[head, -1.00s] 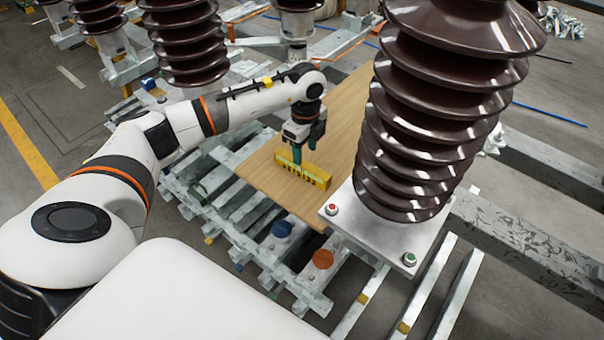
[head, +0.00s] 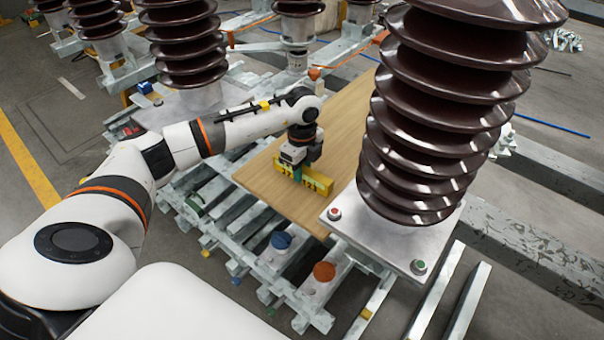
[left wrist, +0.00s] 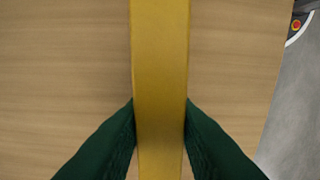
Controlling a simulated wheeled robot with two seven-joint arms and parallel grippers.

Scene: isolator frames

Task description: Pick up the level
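The level is a long yellow bar (head: 318,182) on the light wooden board (head: 262,185), near the board's front edge, left of the large brown insulator. My left gripper (head: 298,173) is above it with its green fingers down around the bar. In the left wrist view the level (left wrist: 160,60) runs up the middle, and the fingers of my left gripper (left wrist: 160,125) press against both its sides. Whether the level is clear of the board cannot be told. My right gripper is not in view.
A tall brown ribbed insulator (head: 445,110) on a bolted metal plate (head: 385,235) stands close to the right of the level. More insulators (head: 188,45) stand behind. Metal beams, a blue disc (head: 281,240) and an orange disc (head: 324,271) lie in front of the board.

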